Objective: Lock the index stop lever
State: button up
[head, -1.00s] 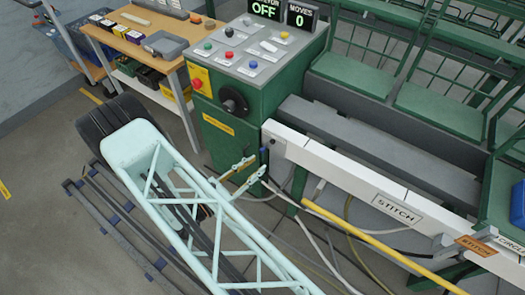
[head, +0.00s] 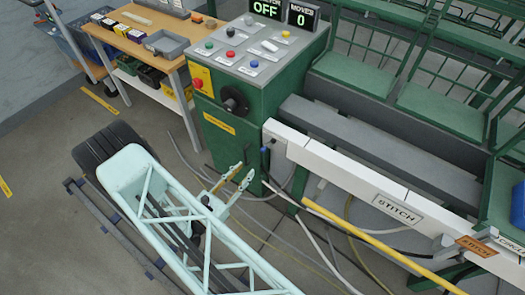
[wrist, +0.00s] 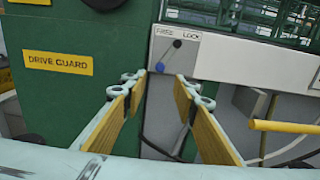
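In the head view the knob (head: 264,152) shows small at the left end of the white rail. My gripper (wrist: 160,78) is open and empty, with yellow-padded fingers. In the wrist view the knob appears between its fingertips. In the head view my gripper (head: 244,171) is apart from the lever, to its lower left.
The green control cabinet (head: 235,115) with a black hand knob (head: 234,100) stands just left of the lever. A yellow bar (head: 370,241) runs in front of the white rail (head: 345,178). Cables hang below it. A workbench (head: 150,45) stands at upper left.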

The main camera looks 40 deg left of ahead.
aim_at(262, 151)
jog(key=shift+w+b, duration=0.8)
jog(key=shift+w, duration=5.95)
grip_shut()
